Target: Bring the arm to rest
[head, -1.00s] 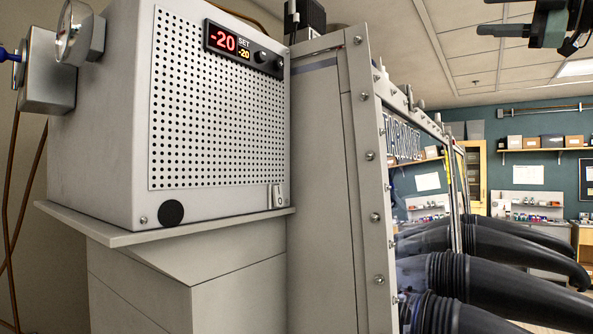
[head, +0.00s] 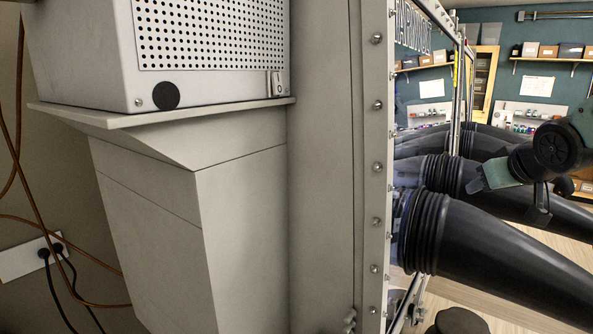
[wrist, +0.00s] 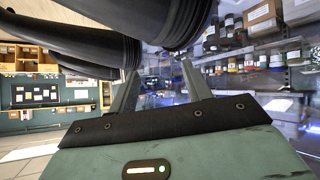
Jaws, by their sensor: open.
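My gripper shows in the wrist view (wrist: 158,85) with its two grey fingers apart and nothing between them. Black gloves (wrist: 85,42) hang close beyond the fingers, at the upper left and top of that view. In the head view, part of my arm's end with a dark round joint and a green-grey hand shows at the right, in front of the black glove sleeves (head: 490,245). Its fingers are hard to make out there. I cannot tell whether the hand touches a sleeve.
The glove box frame (head: 375,200) with bolts stands at centre right. A perforated grey unit (head: 210,40) sits on a shelf bracket (head: 160,115) at the left. Cables run to a wall socket (head: 30,258). Shelves with boxes (head: 555,52) stand far behind.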

